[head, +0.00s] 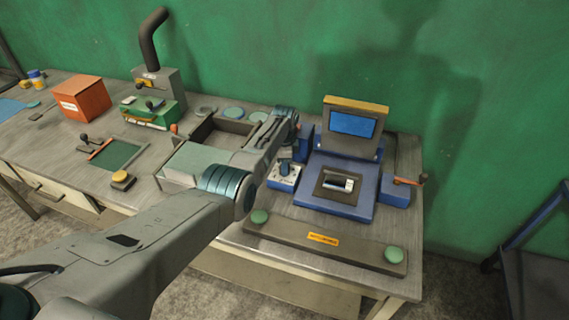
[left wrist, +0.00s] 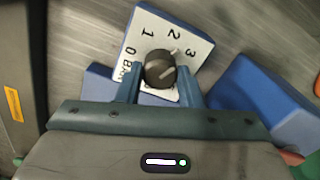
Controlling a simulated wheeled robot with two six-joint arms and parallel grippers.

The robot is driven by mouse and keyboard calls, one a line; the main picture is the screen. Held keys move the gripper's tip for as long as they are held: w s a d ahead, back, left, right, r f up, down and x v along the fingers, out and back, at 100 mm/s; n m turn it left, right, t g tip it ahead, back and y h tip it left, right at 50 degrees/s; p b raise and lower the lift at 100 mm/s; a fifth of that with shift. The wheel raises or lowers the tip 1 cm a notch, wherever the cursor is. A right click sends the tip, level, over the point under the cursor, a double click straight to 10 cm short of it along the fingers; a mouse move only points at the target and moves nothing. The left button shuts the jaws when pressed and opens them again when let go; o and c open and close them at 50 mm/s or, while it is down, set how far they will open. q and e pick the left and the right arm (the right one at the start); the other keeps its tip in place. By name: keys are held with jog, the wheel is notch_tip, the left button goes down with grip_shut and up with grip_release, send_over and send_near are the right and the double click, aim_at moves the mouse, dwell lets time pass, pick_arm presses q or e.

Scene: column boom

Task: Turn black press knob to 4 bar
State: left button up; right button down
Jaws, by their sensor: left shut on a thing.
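The black press knob (left wrist: 160,69) sits on a white dial plate (left wrist: 182,42) printed 0 BAR, 1, 2 and 3. A 4 mark is not visible; part of the plate is covered by the knob and my fingers. A pale line on the knob appears to point between 2 and 3. My left gripper (left wrist: 160,80) is shut on the knob, one finger on each side. In the head view the knob's small blue box with white top (head: 284,178) stands left of the blue press (head: 340,190). My right gripper is not in view.
A long grey bar with two green buttons (head: 322,240) lies along the front edge. An orange-handled lever (head: 408,181) is right of the press. A grey open tray (head: 215,140), a green box (head: 150,112) and an orange box (head: 80,98) stand to the left.

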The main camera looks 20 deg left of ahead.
pick_arm(q)
jog(key=m, duration=0.6)
jog(key=shift+w+r+m, duration=0.1)
jog(key=shift+r+m, duration=0.05)
jog(key=shift+m, duration=0.15)
jog(key=m, duration=0.6)
jog(key=shift+p, duration=0.35)
jog(key=o, duration=1)
